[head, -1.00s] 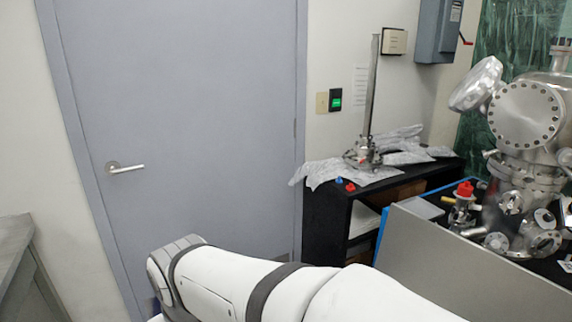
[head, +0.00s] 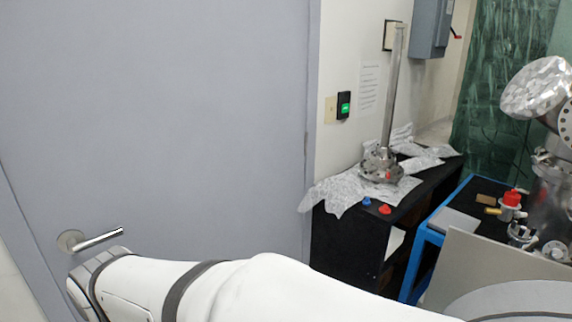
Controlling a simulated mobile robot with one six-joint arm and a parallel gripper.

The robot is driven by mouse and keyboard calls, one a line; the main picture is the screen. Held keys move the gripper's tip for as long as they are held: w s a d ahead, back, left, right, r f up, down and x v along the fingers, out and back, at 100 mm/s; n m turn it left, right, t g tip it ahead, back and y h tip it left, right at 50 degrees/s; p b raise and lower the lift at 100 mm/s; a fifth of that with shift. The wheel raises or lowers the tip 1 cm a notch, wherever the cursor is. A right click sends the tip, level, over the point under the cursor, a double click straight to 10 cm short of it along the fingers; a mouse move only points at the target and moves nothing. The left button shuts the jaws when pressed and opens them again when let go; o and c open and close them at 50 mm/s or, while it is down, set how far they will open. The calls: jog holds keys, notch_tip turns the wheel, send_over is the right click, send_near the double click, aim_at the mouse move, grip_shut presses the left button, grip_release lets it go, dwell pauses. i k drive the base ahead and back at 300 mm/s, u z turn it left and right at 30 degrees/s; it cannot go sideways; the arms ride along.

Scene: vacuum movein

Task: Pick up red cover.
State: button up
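A small red cover (head: 385,209) lies on the front edge of the black shelf top (head: 345,232), right of a small blue cover (head: 367,201). Another red cap (head: 512,198) sits on a metal fitting on the blue-framed bench at the right. I cannot tell from the picture which red piece the task names. My white arm crosses the bottom of the head view, below and in front of the shelf. My gripper is not in view.
A metal post on a flanged base (head: 381,165) stands on crumpled foil (head: 340,194) behind the covers. A large steel chamber (head: 548,190) and a grey panel (head: 480,270) are at the right. A closed grey door (head: 170,120) with a lever handle (head: 97,240) fills the left.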

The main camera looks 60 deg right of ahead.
aim_at(512, 198)
jog(key=i, duration=0.9)
jog(key=z, duration=3.4)
jog(key=i, duration=1.65)
